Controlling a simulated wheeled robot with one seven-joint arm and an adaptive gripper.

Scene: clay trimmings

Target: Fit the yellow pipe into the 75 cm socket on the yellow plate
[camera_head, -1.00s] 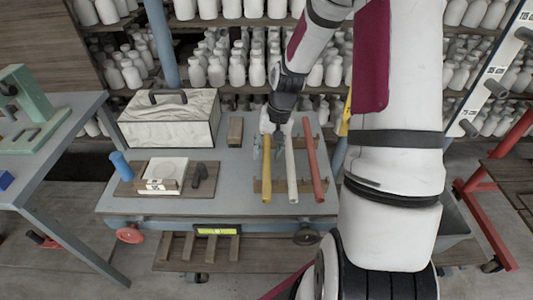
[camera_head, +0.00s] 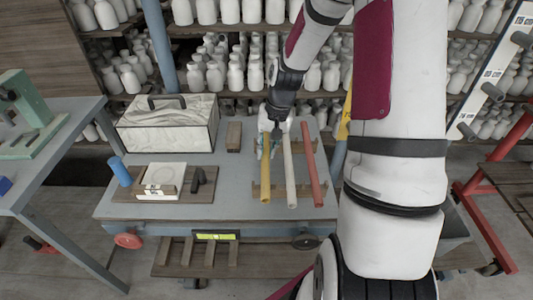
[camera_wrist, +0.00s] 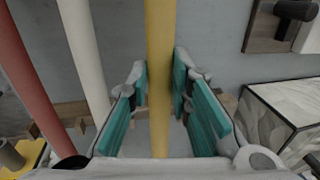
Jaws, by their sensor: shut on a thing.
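The yellow pipe (camera_head: 266,184) lies lengthwise on wooden rests on the grey cart, left of a white pipe and a red pipe. My gripper (camera_head: 268,146) is over its far half, shut on it. In the wrist view, the teal finger pads (camera_wrist: 160,108) stand on both sides of the yellow pipe (camera_wrist: 160,50). A yellow plate (camera_head: 344,118) shows only as a strip beside my arm, which hides most of it. A yellow surface with a grey round fitting (camera_wrist: 12,155) is at the lower left of the wrist view. I cannot make out a 75 cm label on it.
The white pipe (camera_head: 290,178) and red pipe (camera_head: 312,170) lie close on the right. A marbled toolbox (camera_head: 168,124), a wooden board (camera_head: 125,194) and a blue cylinder (camera_head: 121,171) occupy the cart's left. A white post with cm labels (camera_head: 488,75) stands at right. Bottle shelves are behind.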

